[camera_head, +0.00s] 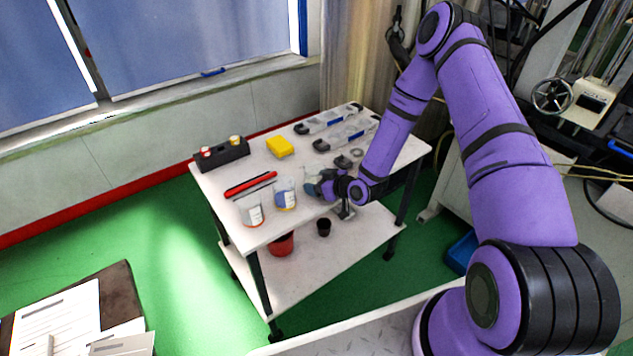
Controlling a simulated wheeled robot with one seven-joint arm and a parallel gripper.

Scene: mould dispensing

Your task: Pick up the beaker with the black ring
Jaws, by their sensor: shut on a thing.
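My gripper (322,184) is over the front edge of the white cart, at the end of my purple arm. It is shut on a clear beaker (311,187), which is mostly hidden by the gripper. I cannot make out a black ring on it, nor tell whether its base touches the cart top. Just left of it stands a beaker with blue and yellow marking (286,197). Farther left, near the front edge, stands a beaker with a red marking (251,212).
The white cart (233,183) carries a red rod (250,184), a yellow block (279,147), a black rack (221,154) and clear moulds (346,134) at the back. A red container (281,244) and a black cup (323,227) are on the lower shelf.

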